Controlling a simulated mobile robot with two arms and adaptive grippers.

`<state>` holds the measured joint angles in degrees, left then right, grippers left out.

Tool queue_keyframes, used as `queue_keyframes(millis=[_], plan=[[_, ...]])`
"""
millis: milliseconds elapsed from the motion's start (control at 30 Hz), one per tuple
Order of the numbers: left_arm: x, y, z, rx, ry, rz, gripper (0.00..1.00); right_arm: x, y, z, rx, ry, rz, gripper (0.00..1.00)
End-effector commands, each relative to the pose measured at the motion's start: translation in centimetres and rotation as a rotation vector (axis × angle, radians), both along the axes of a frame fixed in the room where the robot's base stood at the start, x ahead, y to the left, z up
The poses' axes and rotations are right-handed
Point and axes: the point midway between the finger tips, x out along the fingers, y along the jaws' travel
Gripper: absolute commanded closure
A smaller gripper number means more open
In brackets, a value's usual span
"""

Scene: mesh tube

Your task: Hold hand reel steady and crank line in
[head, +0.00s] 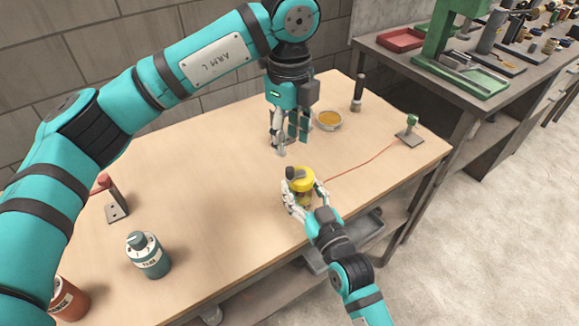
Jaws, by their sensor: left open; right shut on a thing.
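The yellow hand reel (301,180) stands near the front edge of the wooden table, with a dark knob on its upper left. My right gripper (303,197) is shut on the reel from the front, and its fingers hide part of the reel's lower body. A red line (365,164) runs from the reel across the table to a small post with a green top (411,122) on a grey plate. My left gripper (282,143) is open and empty, pointing down behind and slightly left of the reel, apart from it.
A bowl with orange contents (330,120) and a dark upright tool (358,92) stand near the back. A red-topped post (112,198), a teal bottle (147,254) and a red-brown container (69,299) are at left. The table's middle-left is clear.

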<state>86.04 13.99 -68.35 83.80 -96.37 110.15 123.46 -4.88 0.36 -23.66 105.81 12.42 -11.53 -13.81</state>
Motion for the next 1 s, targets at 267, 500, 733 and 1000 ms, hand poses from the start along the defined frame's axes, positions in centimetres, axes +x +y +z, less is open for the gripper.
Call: queue_keyframes(millis=[267,500,733,1000], plan=[[-0.1,0.0,-5.7,-0.001,0.003,-0.001,0.59,0.0,0.0,0.0,0.000,0.001,0.000,0.84],[0.0,0.0,-8.3,-0.001,0.001,-0.002,0.59,0.0,0.0,0.0,0.000,0.001,0.000,0.84],[0.0,0.0,-8.7,-0.001,-0.001,-0.003,0.59,0.0,0.0,0.0,0.000,0.001,0.000,0.84],[0.0,0.0,-8.7,-0.001,-0.001,-0.002,0.78,0.0,0.0,0.0,0.000,0.001,0.000,0.84]])
